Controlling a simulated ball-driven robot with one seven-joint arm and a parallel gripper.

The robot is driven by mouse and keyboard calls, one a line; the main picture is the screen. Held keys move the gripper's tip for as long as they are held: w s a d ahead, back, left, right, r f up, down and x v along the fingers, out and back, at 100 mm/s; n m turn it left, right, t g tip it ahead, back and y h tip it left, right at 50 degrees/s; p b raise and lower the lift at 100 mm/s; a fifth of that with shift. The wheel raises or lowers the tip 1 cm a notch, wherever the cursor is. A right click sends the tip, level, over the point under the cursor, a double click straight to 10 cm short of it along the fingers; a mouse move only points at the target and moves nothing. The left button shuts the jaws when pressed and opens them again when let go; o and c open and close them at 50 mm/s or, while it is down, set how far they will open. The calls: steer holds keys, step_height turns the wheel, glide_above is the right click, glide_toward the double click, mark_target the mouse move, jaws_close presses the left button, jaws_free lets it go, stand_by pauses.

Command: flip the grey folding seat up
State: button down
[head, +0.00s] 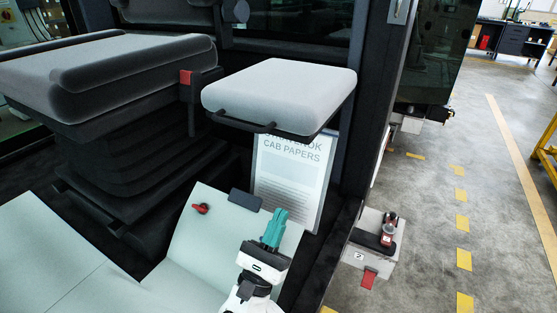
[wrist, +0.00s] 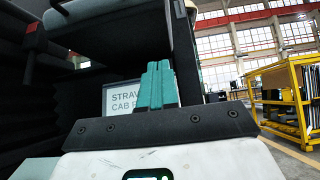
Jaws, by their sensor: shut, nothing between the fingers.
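The grey folding seat (head: 280,88) is down, its cushion lying about level, in the upper middle of the head view. A dark bar (head: 243,123) runs along its front edge. In the wrist view its dark underside (wrist: 112,28) shows at the upper left. My gripper (head: 280,214) has teal fingers and points up, below the seat and in front of it in the head view. The fingers are shut and empty, apart from the seat. In the wrist view the gripper (wrist: 158,68) stands upright, with the seat beyond it.
A larger grey seat (head: 110,75) with a red buckle (head: 186,77) stands at the left. A cab papers sheet (head: 292,170) hangs below the folding seat. A pale panel with a red knob (head: 201,208) lies near my gripper. A dark post borders the right; open floor lies beyond.

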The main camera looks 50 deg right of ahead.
steer(key=shift+w+a+t, duration=0.25)
steer(key=shift+t, duration=0.05)
steer(key=a+r+p+x, duration=0.2)
steer(key=p+x, duration=0.2)
steer(key=x, duration=0.9)
steer(key=shift+s, duration=0.25)
steer(key=shift+a, duration=0.1)
